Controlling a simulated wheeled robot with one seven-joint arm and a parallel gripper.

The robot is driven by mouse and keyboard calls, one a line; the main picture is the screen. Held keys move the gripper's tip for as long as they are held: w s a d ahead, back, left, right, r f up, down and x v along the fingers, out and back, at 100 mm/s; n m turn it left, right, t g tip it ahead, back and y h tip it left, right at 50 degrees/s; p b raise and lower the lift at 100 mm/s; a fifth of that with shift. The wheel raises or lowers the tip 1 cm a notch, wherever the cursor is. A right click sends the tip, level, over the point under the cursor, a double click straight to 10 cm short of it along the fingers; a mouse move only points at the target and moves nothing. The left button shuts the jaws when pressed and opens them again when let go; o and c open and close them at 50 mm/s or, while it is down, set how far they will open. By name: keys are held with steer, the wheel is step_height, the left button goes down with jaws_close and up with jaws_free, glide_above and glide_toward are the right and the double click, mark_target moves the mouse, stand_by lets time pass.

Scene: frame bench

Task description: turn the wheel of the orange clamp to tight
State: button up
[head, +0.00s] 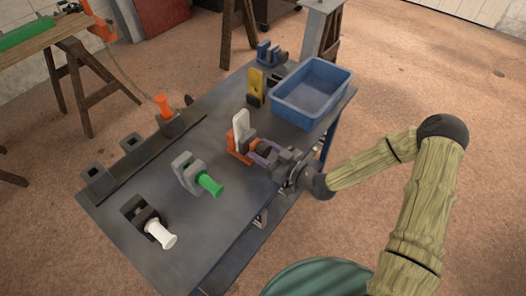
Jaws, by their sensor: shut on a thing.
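The orange clamp (237,146) sits near the middle of the grey bench, with a white upright piece (241,129) standing in it. My gripper (262,153) is at the clamp's right side, reaching in from the right. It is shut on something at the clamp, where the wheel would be. The wheel itself is hidden by the fingers, so its setting cannot be told.
An orange piece (163,106) stands at the left edge.

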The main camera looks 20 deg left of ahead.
steer(key=shift+m, duration=0.7)
steer(key=shift+w, duration=0.1)
steer(key=o, duration=0.8)
steer(key=shift+o, duration=0.8)
steer(key=shift+w, duration=0.15)
steer(key=shift+s+a, duration=0.15)
steer(key=shift+s, duration=0.1)
steer(key=shift+d, duration=0.55)
steer(key=b+v, duration=0.2)
steer(key=v, duration=1.4)
steer(key=shift+d, duration=0.3)
steer(key=shift+f, duration=0.1)
